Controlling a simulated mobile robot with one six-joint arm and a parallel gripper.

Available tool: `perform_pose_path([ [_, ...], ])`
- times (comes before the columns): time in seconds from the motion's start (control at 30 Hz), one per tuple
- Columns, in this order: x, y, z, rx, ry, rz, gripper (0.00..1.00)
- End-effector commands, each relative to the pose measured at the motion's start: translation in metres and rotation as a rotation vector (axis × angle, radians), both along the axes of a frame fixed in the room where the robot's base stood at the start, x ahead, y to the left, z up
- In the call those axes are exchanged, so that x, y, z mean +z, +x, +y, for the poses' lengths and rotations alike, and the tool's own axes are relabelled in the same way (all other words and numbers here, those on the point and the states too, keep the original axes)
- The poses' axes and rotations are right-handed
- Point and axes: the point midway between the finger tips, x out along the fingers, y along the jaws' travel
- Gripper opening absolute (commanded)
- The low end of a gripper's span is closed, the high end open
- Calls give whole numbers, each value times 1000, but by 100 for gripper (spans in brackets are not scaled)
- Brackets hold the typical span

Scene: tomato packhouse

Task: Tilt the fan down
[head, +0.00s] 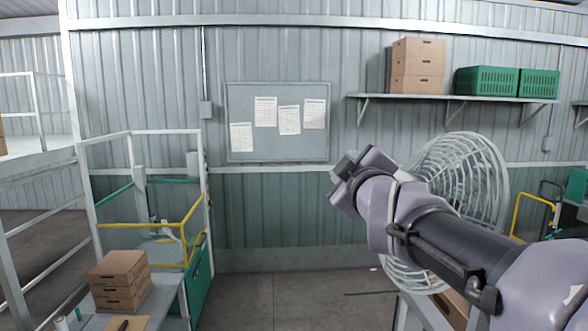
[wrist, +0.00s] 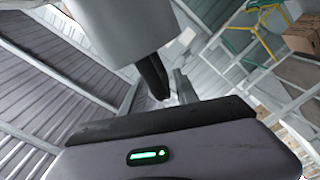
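The fan (head: 462,165) has a round, pale wire cage and stands at the right in the head view, behind my arm. My arm covers much of its lower and left part, so its hub and mount are hidden. My gripper (head: 345,178) is in front of and left of the cage in the head view, in front of the wall. In the wrist view, dark narrow parts of my gripper (wrist: 165,82) show past a large pale grey rounded form. I cannot tell whether they are apart or touch anything.
A shelf (head: 450,97) with cardboard boxes (head: 418,66) and green crates (head: 487,81) hangs above the fan. A railed platform (head: 150,215) and a bench with boxes (head: 118,281) stand at the left. The floor (head: 310,298) between is mostly clear.

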Motion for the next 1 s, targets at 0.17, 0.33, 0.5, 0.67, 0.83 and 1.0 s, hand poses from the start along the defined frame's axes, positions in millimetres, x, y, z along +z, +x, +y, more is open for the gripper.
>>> perform_pose_path([
  [0.17,-1,0,0,0,-1,1,36],
  [0.33,-2,-15,0,0,-1,0,36],
  [0.5,-3,-57,0,0,-1,-2,36],
  [0.67,1,-104,0,0,-2,-2,36],
  [0.83,4,-150,0,-1,-1,-2,36],
  [1.0,1,-171,0,-1,0,1,36],
])
